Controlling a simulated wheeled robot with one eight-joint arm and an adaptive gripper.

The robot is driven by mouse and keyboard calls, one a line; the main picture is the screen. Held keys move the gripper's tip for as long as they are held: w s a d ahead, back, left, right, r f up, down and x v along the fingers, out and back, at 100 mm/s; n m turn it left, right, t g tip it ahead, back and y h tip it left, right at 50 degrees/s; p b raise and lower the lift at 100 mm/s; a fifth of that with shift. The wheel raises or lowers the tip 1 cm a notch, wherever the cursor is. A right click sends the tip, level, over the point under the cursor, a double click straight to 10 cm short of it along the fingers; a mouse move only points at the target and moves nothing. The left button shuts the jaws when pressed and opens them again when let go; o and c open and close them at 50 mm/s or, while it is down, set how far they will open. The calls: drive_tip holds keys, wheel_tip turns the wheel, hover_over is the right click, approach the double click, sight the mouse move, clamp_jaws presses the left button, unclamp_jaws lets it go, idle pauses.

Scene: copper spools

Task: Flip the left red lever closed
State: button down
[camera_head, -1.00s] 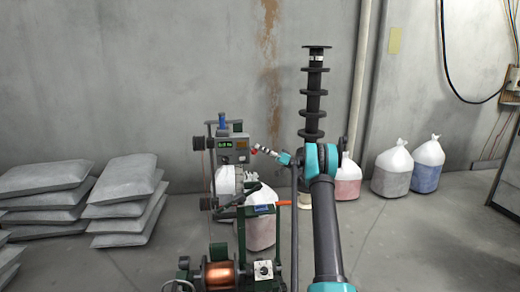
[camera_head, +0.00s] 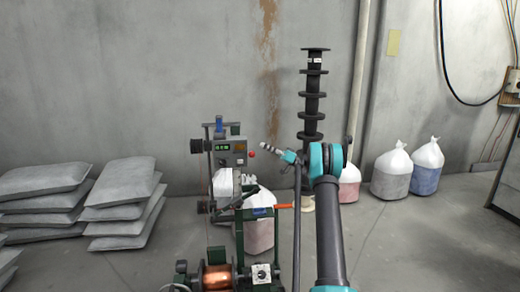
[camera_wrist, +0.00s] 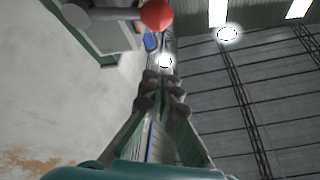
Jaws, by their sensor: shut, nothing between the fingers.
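A grey control box (camera_head: 231,153) with a green display is mounted on the machine. A small red ball knob (camera_head: 251,153) shows at its right edge. In the wrist view a red ball (camera_wrist: 156,14) on a grey rod is near the top, beyond my fingertips. My gripper (camera_head: 264,148) is just right of the knob in the head view, with a small visible gap. It also shows in the wrist view (camera_wrist: 161,84), its fingers shut and empty. The lever's exact angle is too small to tell in the head view.
An orange handle (camera_head: 283,206) sticks out lower on the machine, above the copper spool (camera_head: 216,276). A tall black stand with discs (camera_head: 314,95) is behind my arm. Grey sacks (camera_head: 125,195) are stacked at left, and tied bags (camera_head: 391,177) stand at right.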

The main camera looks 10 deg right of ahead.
drive_tip(key=w+v, duration=0.1)
drive_tip(key=v, duration=0.5)
drive_tip(key=shift+d+f, duration=0.25)
drive_tip(key=shift+s, duration=0.1)
